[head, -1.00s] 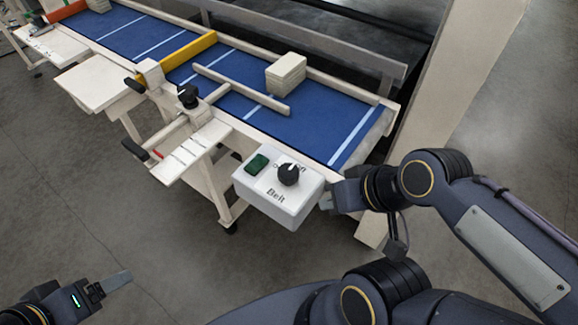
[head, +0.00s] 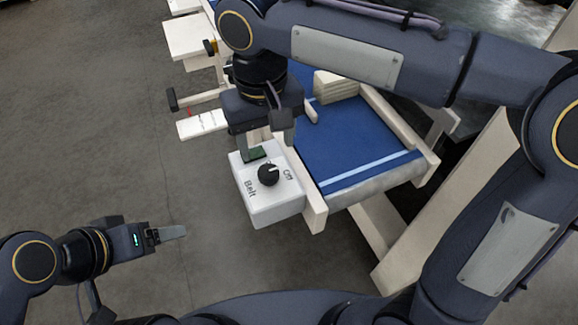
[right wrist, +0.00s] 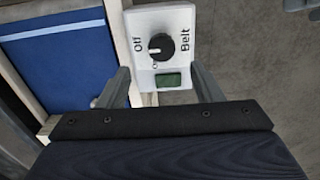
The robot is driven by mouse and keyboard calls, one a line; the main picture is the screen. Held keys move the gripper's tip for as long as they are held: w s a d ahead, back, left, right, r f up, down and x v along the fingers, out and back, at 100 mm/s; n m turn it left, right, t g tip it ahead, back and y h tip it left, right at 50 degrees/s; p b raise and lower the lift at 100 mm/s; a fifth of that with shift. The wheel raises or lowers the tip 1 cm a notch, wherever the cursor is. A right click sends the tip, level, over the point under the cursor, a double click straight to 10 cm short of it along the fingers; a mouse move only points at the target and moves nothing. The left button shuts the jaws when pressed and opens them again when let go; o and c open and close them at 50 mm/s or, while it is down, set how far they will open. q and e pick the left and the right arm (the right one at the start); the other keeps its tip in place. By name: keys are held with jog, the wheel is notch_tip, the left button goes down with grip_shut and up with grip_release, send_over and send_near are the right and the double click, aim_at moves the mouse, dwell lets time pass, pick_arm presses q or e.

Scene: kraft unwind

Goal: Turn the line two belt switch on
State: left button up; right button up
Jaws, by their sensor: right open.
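The white Belt switch box (head: 272,205) is at the centre of the head view, at the near corner of the conveyor. Its black round knob (head: 268,174) has a white mark on the side of the "Off" print; I cannot tell its exact setting. A dark green window (head: 254,153) sits beside the knob. The right wrist view shows the box, knob (right wrist: 161,46) and green window (right wrist: 168,80). My right gripper (head: 262,138) is open and empty above the box, its fingers (right wrist: 160,75) apart on either side of the green window's end. My left gripper (head: 172,233) is low at left, away from everything.
A white slotted plate (head: 201,124) stands left. Floor (head: 110,130) at left is clear.

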aim_at(268, 171)
notch_tip(268, 171, down, 8)
jog(key=shift+a+r, duration=0.1)
jog(key=shift+a, duration=0.05)
dwell(0.3)
jog(key=shift+c, duration=0.3)
jog(key=c, duration=0.9)
